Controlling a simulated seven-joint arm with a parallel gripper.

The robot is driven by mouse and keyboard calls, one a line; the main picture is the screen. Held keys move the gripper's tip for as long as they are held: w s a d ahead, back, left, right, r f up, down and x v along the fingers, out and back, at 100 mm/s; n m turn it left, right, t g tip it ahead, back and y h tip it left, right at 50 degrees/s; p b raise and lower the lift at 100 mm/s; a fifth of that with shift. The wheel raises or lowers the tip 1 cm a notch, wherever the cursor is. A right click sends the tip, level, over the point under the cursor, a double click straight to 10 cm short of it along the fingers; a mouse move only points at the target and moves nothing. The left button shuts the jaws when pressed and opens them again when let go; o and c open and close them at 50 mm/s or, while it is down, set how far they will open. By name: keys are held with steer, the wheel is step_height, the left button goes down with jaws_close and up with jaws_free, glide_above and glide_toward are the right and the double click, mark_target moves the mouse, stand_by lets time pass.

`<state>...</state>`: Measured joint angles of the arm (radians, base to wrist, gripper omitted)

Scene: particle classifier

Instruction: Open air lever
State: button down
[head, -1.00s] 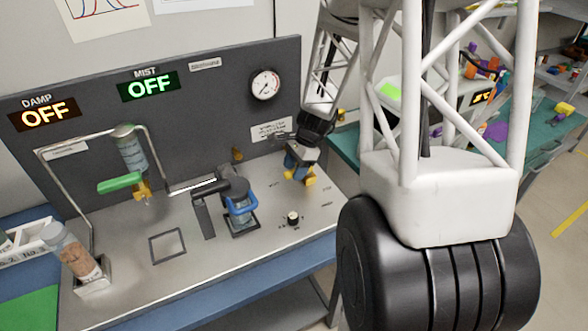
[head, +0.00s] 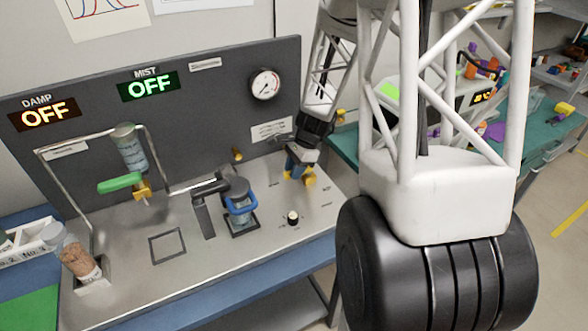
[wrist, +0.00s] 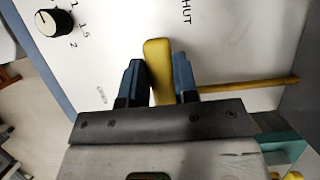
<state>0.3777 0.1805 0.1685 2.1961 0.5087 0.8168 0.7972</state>
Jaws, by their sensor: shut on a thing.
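The yellow air lever (wrist: 158,70) stands between the two blue fingers of my gripper (wrist: 160,80) in the wrist view. The fingers are shut on it. A label ending in "HUT" is printed on the panel just beyond the lever. In the head view the gripper (head: 298,172) is at the right end of the metal bench panel, by a yellow part of the lever (head: 310,180). My wrist hides some of the lever there.
A pressure gauge (head: 265,85) is on the dark back panel. A yellow pipe (wrist: 250,87) runs right of the lever in the wrist view.

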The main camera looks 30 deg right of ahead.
steer(key=shift+s+n, duration=0.15)
steer(key=shift+n, duration=0.15)
steer(key=s+n+g, duration=0.1)
steer(key=n, duration=0.3)
steer(key=shift+s+d+g, duration=0.2)
steer(key=shift+s+g, duration=0.2)
steer(key=n, duration=0.2)
steer(key=s+d+n+g+h, duration=0.1)
steer(key=shift+s+n, duration=0.15)
steer(key=shift+n, duration=0.25)
steer(key=n, duration=0.1)
steer(key=s+n+g+h, duration=0.1)
steer(key=shift+d+n, duration=0.3)
steer(key=shift+d, duration=0.1)
steer(key=n, duration=0.1)
steer(key=d+n+h, duration=0.1)
steer(key=shift+s+n, duration=0.2)
steer(key=shift+n, duration=0.2)
steer(key=shift+s+d+n+g+h, duration=0.15)
steer(key=shift+d+n+h, duration=0.35)
steer(key=shift+n, duration=0.55)
steer(key=shift+d+n+g+h, duration=0.15)
steer(key=shift+d+n+h, duration=0.3)
steer(key=shift+n, duration=0.6)
steer(key=shift+d, duration=0.1)
steer(key=c, duration=0.9)
jaws_free()
